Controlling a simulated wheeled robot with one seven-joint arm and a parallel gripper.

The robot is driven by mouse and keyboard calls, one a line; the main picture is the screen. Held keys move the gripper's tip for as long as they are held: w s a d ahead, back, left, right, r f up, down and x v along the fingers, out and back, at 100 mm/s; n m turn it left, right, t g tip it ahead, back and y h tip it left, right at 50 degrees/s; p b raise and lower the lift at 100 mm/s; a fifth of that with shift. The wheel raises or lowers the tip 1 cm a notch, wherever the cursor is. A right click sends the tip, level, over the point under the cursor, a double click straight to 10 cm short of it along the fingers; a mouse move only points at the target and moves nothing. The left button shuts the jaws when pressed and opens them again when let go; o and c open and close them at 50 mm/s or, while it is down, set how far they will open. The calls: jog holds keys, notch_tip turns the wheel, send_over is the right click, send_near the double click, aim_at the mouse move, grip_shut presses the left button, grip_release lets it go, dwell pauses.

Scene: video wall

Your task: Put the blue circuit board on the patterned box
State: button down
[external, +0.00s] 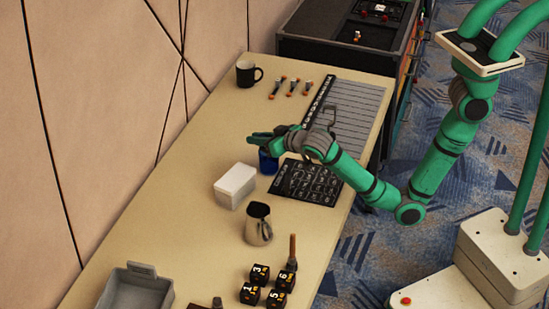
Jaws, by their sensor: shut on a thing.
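My gripper (265,147) is over the middle of the table, its jaws shut on a blue thing (268,164), which I take to be the blue circuit board. Only part of the blue shows, just under the fingers; the gripper hides its upper part. I cannot tell whether its lower edge touches the table. A dark, flat-looking piece with a white pattern (306,183) lies just right of and below it, and may be the patterned box. A plain white box (235,186) stands to the lower left of the blue thing.
A metal pitcher (258,224) stands in front of the white box. Black numbered cubes (268,287) and a grey bin (135,289) are at the near end. A black mug (247,74), small tools (291,88) and a keyboard-like panel (345,115) are at the far end. The table's left part is clear.

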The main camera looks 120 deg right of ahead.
jog(key=w+d+f, duration=0.4)
jog(key=w+f, duration=0.1)
jog(key=w+d+f, duration=0.2)
jog(key=shift+w+f, duration=0.3)
jog(key=shift+w, duration=0.1)
jog(key=shift+w+d+f, duration=0.15)
jog(key=shift+w+f, duration=0.1)
jog(key=shift+f, duration=1.65)
jog(key=shift+f, duration=0.15)
jog(key=c, duration=1.8)
grip_release()
jog(key=shift+o, duration=0.2)
